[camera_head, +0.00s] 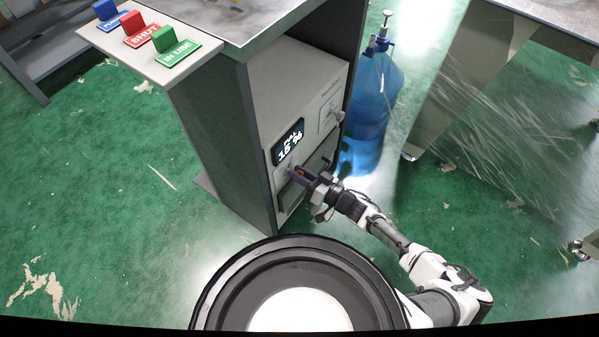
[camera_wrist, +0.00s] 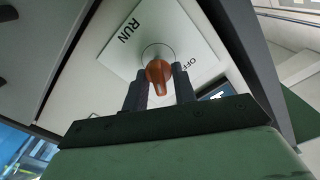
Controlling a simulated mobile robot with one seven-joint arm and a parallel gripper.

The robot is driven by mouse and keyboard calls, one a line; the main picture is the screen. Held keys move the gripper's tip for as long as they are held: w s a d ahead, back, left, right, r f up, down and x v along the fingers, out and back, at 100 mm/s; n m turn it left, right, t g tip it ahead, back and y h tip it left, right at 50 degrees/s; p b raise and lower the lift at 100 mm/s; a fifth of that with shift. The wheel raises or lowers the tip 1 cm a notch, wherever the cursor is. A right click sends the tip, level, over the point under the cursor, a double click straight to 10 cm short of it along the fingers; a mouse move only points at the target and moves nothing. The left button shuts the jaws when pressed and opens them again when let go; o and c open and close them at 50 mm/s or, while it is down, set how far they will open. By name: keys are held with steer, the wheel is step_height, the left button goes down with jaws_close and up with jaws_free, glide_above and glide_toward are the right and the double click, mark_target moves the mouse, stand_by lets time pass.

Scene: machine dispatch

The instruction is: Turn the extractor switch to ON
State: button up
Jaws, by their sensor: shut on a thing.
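The switch is an orange knob (camera_wrist: 158,72) on a white plate (camera_wrist: 150,30) marked RUN and OFF in the wrist view. RUN is at upper left of the knob and OFF at its right; no ON label shows. My gripper (camera_wrist: 158,90) has one dark finger on each side of the knob and is shut on it. In the head view my gripper (camera_head: 300,174) reaches the front of the grey cabinet (camera_head: 222,130), just below the dark display (camera_head: 288,142) reading 15%. There my fingers mostly hide the knob. I cannot tell which label it points to.
A second plate with a grey handle (camera_head: 336,114) is farther along the cabinet front. Blue, red and green blocks (camera_head: 165,39) stand on labelled plates on a side shelf. A metal table (camera_head: 500,80) is at right.

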steer(key=shift+m, duration=0.5)
steer(key=o, duration=0.6)
steer(key=shift+o, duration=0.2)
steer(key=shift+d, duration=0.1)
steer(key=v, duration=1.3)
steer(key=shift+s+d, duration=0.25)
steer(key=shift+d, duration=0.05)
steer(key=shift+r, duration=0.1)
